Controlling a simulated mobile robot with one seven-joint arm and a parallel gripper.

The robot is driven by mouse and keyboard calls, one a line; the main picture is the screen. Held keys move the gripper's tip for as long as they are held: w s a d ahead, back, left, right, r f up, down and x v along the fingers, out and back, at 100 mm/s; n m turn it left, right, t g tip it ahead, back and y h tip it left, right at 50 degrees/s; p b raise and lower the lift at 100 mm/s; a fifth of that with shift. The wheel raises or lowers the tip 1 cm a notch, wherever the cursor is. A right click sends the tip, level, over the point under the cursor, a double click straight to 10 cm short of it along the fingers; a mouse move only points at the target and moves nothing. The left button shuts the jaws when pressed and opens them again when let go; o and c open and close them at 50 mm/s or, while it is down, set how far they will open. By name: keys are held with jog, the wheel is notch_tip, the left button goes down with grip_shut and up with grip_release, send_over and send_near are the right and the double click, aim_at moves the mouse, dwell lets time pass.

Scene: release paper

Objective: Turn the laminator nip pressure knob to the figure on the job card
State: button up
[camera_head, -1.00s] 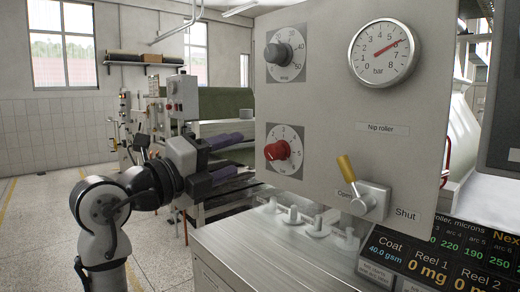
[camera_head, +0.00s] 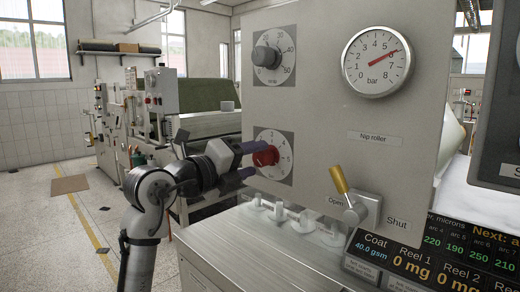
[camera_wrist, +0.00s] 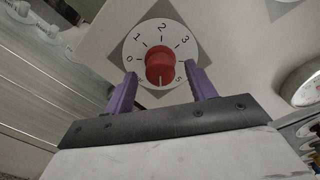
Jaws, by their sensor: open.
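The red knob (camera_head: 266,156) sits on a white dial in the lower left of the grey panel (camera_head: 330,115). In the wrist view the red knob (camera_wrist: 160,66) is centred between two purple fingers. The dial (camera_wrist: 134,48) shows 0, 1, 2, 3 round its top and a 5 at lower right. A pale mark on the knob is at its lower side; its exact reading is unclear. My gripper (camera_head: 248,161) is open at the knob, with gaps on both sides in the wrist view. I cannot make out a job card.
A black knob (camera_head: 267,57) is above, and a bar gauge (camera_head: 379,60) reads near 6. A yellow-handled lever (camera_head: 339,180) sits low between Open and Shut labels. White fittings (camera_head: 296,218) stand below the panel. A display (camera_head: 420,262) is at lower right.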

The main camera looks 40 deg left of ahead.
aim_at(257, 159)
jog(key=shift+w+d+p, duration=0.1)
jog(key=shift+w+p, duration=0.25)
jog(key=shift+w, duration=1.15)
jog(key=shift+c, duration=0.3)
jog(key=c, duration=0.9)
